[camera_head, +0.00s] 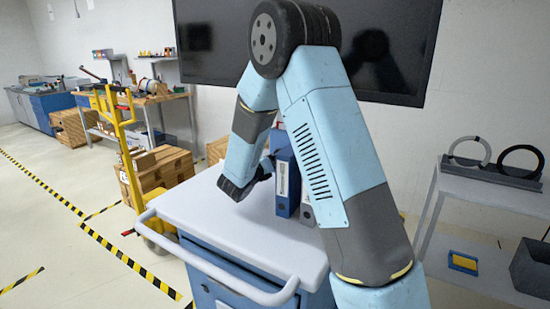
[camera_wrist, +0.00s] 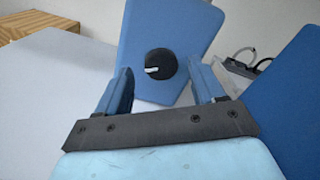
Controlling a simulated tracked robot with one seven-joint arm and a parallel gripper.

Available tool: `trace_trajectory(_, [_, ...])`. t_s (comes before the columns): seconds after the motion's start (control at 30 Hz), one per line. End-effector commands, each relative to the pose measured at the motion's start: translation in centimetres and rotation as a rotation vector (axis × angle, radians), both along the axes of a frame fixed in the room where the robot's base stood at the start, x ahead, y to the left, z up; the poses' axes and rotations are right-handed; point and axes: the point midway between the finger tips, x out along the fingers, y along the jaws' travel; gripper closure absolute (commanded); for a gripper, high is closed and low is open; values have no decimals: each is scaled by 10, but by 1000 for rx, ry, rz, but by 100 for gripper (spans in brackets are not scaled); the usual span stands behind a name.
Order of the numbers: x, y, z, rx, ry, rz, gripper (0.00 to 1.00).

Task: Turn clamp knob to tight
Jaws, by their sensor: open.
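The clamp knob (camera_wrist: 160,64) is round and black with a white pointer mark that points left. It sits on the face of a blue block (camera_wrist: 172,28), which looks tilted in the wrist view. My gripper (camera_wrist: 161,75) is open, with one blue finger on each side of the knob in the picture. The fingers look short of the knob, and no contact shows. In the head view my gripper (camera_head: 264,168) is over the white cart top (camera_head: 225,218), and the knob is hidden there.
Blue binders (camera_head: 286,176) stand on the cart near my gripper. A blue surface (camera_wrist: 292,95) is close on the right in the wrist view. A yellow hand truck (camera_head: 122,150) stands left of the cart; a rack (camera_head: 480,195) is at right.

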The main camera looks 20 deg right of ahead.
Motion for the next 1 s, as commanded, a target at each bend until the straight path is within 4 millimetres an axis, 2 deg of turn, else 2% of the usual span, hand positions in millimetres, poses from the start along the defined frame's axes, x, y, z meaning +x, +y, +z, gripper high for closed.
trace_trajectory(0.2, [11,-11,0,-1,-1,0,32])
trace_trajectory(0.5, [12,-12,0,-1,-1,1,32])
trace_trajectory(1.0, [12,-11,0,0,0,1,79])
